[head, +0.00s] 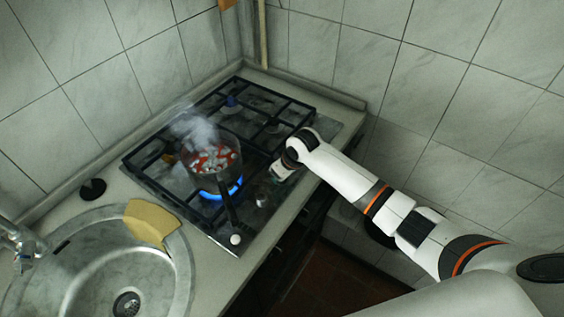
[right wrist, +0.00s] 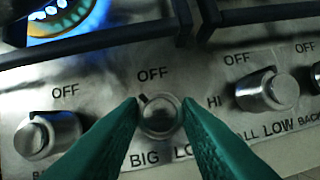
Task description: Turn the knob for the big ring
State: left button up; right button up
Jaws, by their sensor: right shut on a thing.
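The metal knob (right wrist: 160,124) above the word BIG sits between the green fingertips of my right gripper (right wrist: 163,106), which is shut on it. The dark mark on its rim points up and slightly left, close to the word OFF. In the head view my right gripper (head: 281,170) is at the hob's front edge, and the knob is hidden there. A blue flame (head: 234,189) burns under the steaming pot (head: 210,171), which has red and white on it. The flame also shows in the right wrist view (right wrist: 62,20). My left gripper is not in view.
Other knobs stand on the panel: one at left (right wrist: 48,134), one at right (right wrist: 265,90). Black grates (head: 262,95) cover the hob.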

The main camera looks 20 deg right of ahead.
jog(key=m+p, duration=0.2)
jog(key=m+h+p, duration=0.1)
jog(key=shift+a+r+m+t+p, duration=0.2)
jog(key=shift+r+m+t+p, duration=0.05)
jog(key=shift+m+t+p, duration=0.05)
jog(key=shift+f+m+h+p, duration=0.15)
jog(key=shift+m+h+p, duration=0.8)
jog(key=shift+m, duration=0.65)
jog(key=o, duration=1)
jog(key=shift+f, duration=0.1)
jog(key=v, duration=1.2)
jog(key=shift+w+d, duration=0.1)
jog(key=shift+d, duration=0.05)
